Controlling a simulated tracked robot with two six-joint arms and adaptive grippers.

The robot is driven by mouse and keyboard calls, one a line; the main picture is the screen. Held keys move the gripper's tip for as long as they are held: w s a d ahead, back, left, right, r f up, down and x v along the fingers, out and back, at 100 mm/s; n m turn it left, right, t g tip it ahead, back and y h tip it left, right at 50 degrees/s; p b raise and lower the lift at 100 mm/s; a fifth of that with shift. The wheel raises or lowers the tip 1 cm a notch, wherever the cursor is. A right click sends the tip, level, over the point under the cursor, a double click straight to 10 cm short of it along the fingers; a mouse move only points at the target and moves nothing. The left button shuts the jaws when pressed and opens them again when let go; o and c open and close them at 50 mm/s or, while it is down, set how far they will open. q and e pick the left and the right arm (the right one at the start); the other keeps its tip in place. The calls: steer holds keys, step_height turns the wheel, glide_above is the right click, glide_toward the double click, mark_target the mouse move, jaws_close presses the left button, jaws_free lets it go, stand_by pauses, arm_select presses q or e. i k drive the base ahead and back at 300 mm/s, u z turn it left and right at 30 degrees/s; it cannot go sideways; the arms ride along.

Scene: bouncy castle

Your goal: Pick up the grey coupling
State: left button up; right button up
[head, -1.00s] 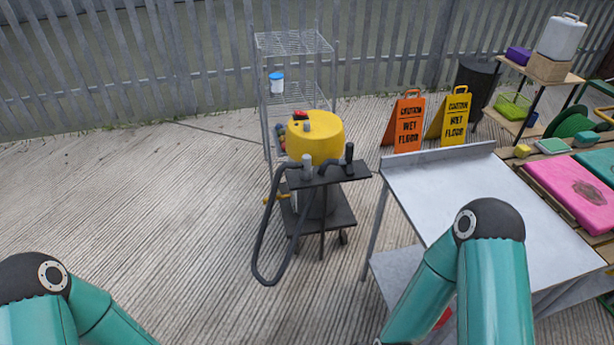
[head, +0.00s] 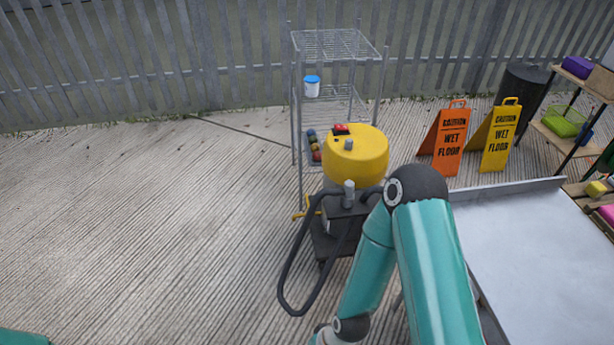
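The grey coupling (head: 349,187) is a small light grey upright cylinder at the end of a black hose (head: 284,275). It sits at the dark cart's (head: 343,222) top, in front of the yellow tank (head: 357,157). My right arm comes up from the bottom just right of the coupling and hides the right part of the cart. My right gripper is below the picture. Only a sliver of my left arm shows at the bottom left, and its gripper is out of view.
A wire shelf (head: 337,45) with a blue-lidded tub (head: 312,87) stands behind the cart. An orange sign (head: 452,140) and a yellow sign (head: 498,138) stand right. A grey table (head: 530,250) fills the lower right. The concrete floor at left is clear.

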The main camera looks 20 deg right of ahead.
mark_target(347, 194)
steer(key=z, duration=0.05)
steer(key=i, duration=0.9)
steer(key=z, duration=0.6)
